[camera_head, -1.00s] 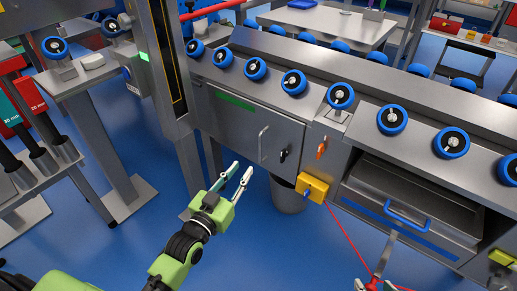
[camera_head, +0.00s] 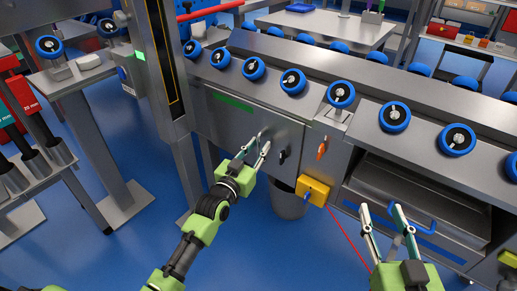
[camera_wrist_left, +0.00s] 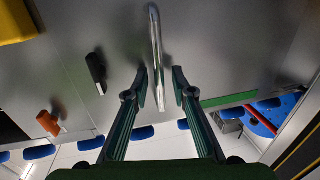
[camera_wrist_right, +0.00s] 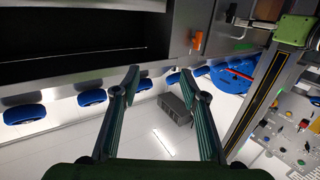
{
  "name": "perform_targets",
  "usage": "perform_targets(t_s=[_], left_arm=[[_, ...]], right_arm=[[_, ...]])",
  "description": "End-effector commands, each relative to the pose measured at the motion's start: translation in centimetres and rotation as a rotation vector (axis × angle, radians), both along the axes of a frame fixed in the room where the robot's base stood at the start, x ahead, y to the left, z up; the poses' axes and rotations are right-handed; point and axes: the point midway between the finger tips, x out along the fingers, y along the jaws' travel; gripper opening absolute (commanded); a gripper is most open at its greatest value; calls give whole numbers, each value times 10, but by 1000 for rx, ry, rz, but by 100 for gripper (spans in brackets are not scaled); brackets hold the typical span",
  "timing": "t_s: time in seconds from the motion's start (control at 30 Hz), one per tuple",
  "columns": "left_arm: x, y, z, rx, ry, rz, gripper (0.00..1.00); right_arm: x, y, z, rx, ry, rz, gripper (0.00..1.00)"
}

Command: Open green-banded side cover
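The side cover (camera_head: 225,118) is a grey metal panel with a green band (camera_head: 233,103) near its top left. It appears closed. A bar handle (camera_head: 262,138) stands on it, with a black latch knob (camera_head: 282,155) to the right. My left gripper (camera_head: 255,151) is open at the handle. In the left wrist view the silver handle (camera_wrist_left: 156,50) runs between the open fingers; whether they touch it cannot be told. My right gripper (camera_head: 380,212) is open and empty in front of the drawer with the blue handle (camera_head: 412,219).
An orange knob (camera_head: 321,150) and a yellow box (camera_head: 313,191) with a red cable are right of the cover. A grey bin (camera_head: 287,204) stands below. A grey post (camera_head: 160,70) is at the left. Blue floor in front is clear.

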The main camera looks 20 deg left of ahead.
Motion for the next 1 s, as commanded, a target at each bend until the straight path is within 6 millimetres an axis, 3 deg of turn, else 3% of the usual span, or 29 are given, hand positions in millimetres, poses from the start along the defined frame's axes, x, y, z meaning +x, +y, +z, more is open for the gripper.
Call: perform_targets(t_s=[0.33, 0.37, 0.43, 0.47, 0.77, 1.0], left_arm=[[3, -1, 0, 0, 0, 0, 24], [3, -1, 0, 0, 0, 0, 21], [3, -1, 0, 0, 0, 0, 3], [3, -1, 0, 0, 0, 0, 0], [1, 0, 0, 1, 0, -4, 0], [-12, 4, 1, 6, 3, -36, 0]], right_arm=[[1, 1, 5, 7, -23, 1, 40], [1, 1, 5, 6, -22, 1, 40], [1, 1, 5, 6, -22, 1, 40], [1, 1, 5, 6, -22, 1, 40], [1, 1, 4, 4, -14, 1, 40], [-7, -6, -29, -36, 143, -10, 40]])
